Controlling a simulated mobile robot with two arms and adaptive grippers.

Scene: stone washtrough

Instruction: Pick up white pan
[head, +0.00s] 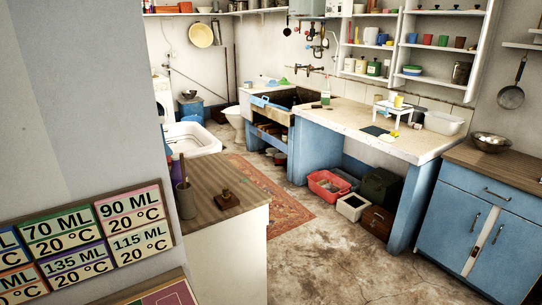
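I cannot tell for sure which thing is the white pan. A white rectangular basin (442,122) stands on the right end of the long pale counter. A cream, yellowish round pan (201,35) hangs on the back wall at the upper left. A dark grey pan (511,96) hangs on the right wall. Neither of my grippers is in view.
The pale counter (352,118) on blue supports also bears a small white stand (393,113). A red crate (329,186) sits on the floor below. A wooden-topped cabinet (228,187) stands at front left. The concrete floor (345,262) in front is clear.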

